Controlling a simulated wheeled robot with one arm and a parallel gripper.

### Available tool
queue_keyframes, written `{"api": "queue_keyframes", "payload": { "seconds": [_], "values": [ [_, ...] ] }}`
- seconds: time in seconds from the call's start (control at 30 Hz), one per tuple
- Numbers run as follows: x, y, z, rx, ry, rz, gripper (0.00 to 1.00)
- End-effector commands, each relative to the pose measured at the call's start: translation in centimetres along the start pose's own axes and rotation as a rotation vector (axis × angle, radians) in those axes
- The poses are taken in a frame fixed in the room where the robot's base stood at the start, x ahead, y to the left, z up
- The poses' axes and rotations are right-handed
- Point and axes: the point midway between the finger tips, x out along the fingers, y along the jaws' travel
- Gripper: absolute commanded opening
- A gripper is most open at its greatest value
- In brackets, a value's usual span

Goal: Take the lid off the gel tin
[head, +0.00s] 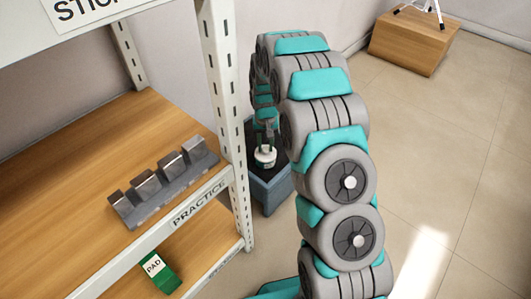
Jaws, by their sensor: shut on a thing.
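My gripper (265,141) is far down at the end of my arm, between the shelf post and my arm's large joints. It points down and is shut on a small white round thing (265,158). This is in the place of the gel tin or its lid, but it is too small to tell which, or whether lid and tin are apart. The white thing is over or on a blue-grey box (271,194) on the floor; I cannot tell if it touches.
A white-framed shelf unit with wooden boards (70,180) stands at left, its post (217,85) close to my gripper. It holds a grey metal rack (165,183) and a green PAD box (159,273). A wooden block (412,42) stands at the back right. Floor at right is clear.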

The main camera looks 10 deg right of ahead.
Motion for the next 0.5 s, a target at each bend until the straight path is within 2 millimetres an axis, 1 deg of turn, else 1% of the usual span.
{"api": "queue_keyframes", "payload": {
  "seconds": [0.03, 0.13, 0.17, 0.5],
  "values": [
    [0.00, 0.00, 0.00, 0.000, 0.000, 0.000, 0.13],
    [-0.01, 0.00, 0.01, 0.000, 0.000, 0.000, 0.01],
    [-0.01, 0.00, 0.01, 0.000, 0.000, 0.000, 0.00],
    [-0.02, 0.00, 0.01, 0.000, 0.000, 0.000, 0.00]
  ]
}}
